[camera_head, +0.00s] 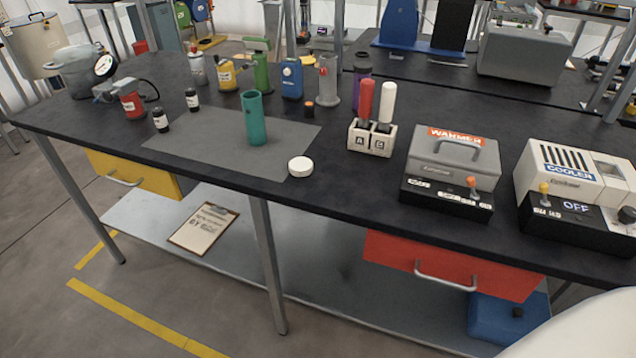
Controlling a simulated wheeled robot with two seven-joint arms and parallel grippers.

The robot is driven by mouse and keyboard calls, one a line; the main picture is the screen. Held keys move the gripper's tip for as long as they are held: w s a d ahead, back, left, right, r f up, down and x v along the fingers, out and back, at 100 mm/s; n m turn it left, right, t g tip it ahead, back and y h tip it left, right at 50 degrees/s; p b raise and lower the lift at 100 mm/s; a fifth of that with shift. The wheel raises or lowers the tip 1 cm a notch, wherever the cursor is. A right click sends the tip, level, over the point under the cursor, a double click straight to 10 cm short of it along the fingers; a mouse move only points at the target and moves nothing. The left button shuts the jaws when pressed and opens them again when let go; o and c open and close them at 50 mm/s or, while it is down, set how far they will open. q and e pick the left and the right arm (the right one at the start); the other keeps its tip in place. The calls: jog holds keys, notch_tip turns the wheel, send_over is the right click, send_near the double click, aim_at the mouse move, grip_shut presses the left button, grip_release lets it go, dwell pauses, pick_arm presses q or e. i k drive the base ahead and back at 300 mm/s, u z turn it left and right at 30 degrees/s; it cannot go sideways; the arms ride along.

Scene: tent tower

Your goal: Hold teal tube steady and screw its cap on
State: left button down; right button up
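The teal tube (256,118) stands upright on a grey mat (203,135) on the dark workbench. Its top looks open, with no cap on it. A round white cap (300,166) lies flat at the mat's front right edge, to the right of the tube and nearer to me. The two are apart. Neither of my grippers shows in the head view, and nothing touches the tube or the cap.
A rack with red and white handles (372,137) stands right of the mat. Further right are a warmer box (453,160) and a cooler box (570,175). Small dark bottles (160,120) stand at the left. Bottles and tools line the back.

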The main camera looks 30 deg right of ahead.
aim_at(252, 101)
jog(key=u, duration=1.25)
jog(key=i, duration=0.8)
jog(key=z, duration=1.45)
